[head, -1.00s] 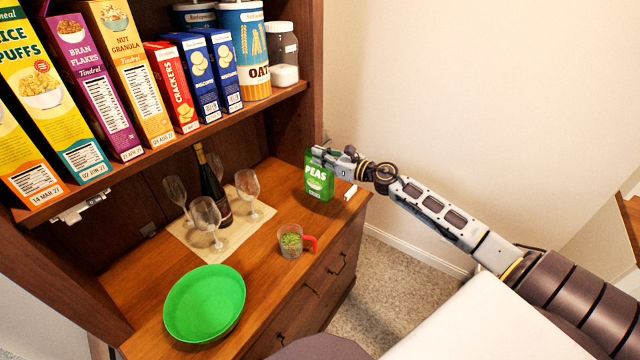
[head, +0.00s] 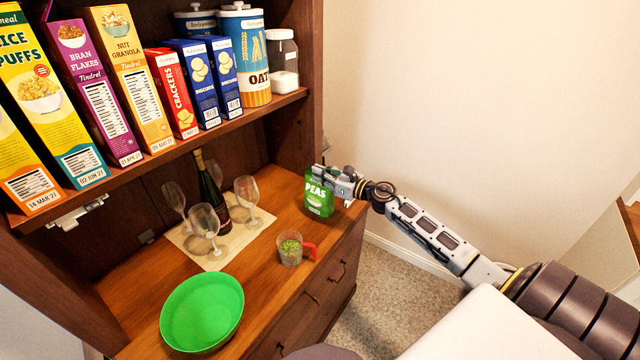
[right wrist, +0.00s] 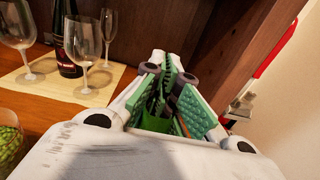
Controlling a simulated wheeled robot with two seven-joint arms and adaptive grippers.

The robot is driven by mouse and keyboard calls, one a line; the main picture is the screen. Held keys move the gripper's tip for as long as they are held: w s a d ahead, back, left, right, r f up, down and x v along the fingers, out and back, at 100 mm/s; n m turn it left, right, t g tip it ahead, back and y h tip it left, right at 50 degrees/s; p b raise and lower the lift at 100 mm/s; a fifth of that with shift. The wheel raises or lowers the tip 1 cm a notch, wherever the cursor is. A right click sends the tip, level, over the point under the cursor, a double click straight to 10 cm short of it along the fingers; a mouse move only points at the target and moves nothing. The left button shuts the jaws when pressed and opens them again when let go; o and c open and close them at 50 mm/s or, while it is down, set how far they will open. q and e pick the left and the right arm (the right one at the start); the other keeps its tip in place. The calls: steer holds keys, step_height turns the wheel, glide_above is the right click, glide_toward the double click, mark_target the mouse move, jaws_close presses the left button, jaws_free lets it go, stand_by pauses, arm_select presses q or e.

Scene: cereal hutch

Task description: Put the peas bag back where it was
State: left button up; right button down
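The green peas bag (head: 319,197) is upright near the right end of the wooden counter, close to the hutch's side post. My right gripper (head: 342,183) is at the bag's upper right part. In the right wrist view, its green-padded fingers (right wrist: 172,98) stand on both sides of the bag (right wrist: 156,122) and appear shut on it. Part of the bag is hidden by the fingers. I cannot tell whether its bottom touches the counter. My left gripper is not in view.
A glass mug of peas (head: 291,248) with a red handle stands left of the bag. Several wine glasses (head: 246,195) and a bottle (head: 211,197) stand on a mat (head: 188,238). A green bowl (head: 202,312) is at the front. Boxes line the shelf (head: 160,160) above.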

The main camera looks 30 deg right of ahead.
mark_target(319, 193)
step_height(319, 193, down, 2)
steer(key=shift+f, duration=0.65)
arm_select(q)
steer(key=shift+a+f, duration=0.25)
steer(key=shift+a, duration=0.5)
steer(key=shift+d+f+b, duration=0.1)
steer(key=shift+b, duration=0.2)
arm_select(e)
steer(key=shift+f, duration=0.1)
